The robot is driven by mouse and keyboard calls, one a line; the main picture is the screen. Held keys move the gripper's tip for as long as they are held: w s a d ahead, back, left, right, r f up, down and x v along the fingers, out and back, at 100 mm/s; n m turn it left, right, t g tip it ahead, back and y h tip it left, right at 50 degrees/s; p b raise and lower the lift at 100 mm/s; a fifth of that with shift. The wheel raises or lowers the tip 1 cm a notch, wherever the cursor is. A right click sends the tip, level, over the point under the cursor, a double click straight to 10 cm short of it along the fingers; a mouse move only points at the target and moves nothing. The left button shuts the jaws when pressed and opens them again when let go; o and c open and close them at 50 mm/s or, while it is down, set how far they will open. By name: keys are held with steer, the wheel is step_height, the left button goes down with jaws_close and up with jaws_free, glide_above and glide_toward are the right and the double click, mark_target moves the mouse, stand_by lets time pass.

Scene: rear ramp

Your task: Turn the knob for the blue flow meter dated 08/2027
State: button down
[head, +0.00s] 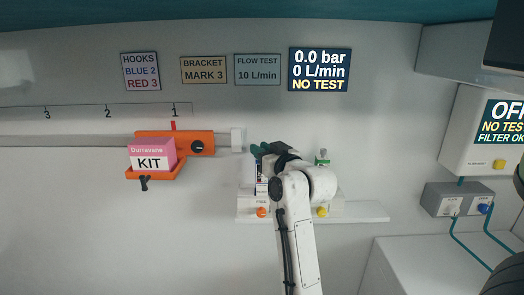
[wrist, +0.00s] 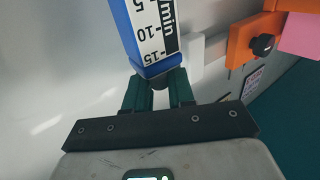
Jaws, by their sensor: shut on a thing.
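The blue flow meter (wrist: 130,28) shows large in the wrist view, with a white scale strip marked 5, 10, 15 and part of "/min". A dark knob (wrist: 161,82) sits at its end beside the 15 mark. My gripper (wrist: 159,92) has its dark green fingers on both sides of this knob and is shut on it. In the head view my gripper (head: 262,151) is at the wall above the white shelf, and my arm hides much of the meters. No date 08/2027 is readable. The display (head: 319,69) reads 0.0 bar, 0 L/min, NO TEST.
An orange bracket (head: 205,136) on the wall rail holds a pink and white KIT box (head: 150,157), left of my gripper. The white shelf (head: 365,211) has orange and yellow knobs. Teal hoses run at the right.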

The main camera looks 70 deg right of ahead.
steer(key=shift+w+m+g+h, duration=0.1)
steer(key=shift+m+g+h, duration=0.4)
steer(key=shift+h, duration=0.1)
steer(key=shift+f+m+g+h, duration=0.1)
steer(key=shift+m+g+h, duration=0.6)
steer(key=shift+g+h, duration=0.1)
steer(key=shift+m+g+h+b, duration=0.4)
steer(key=shift+m+g+h, duration=0.1)
steer(key=shift+g, duration=0.1)
steer(key=c, duration=1.1)
jaws_free()
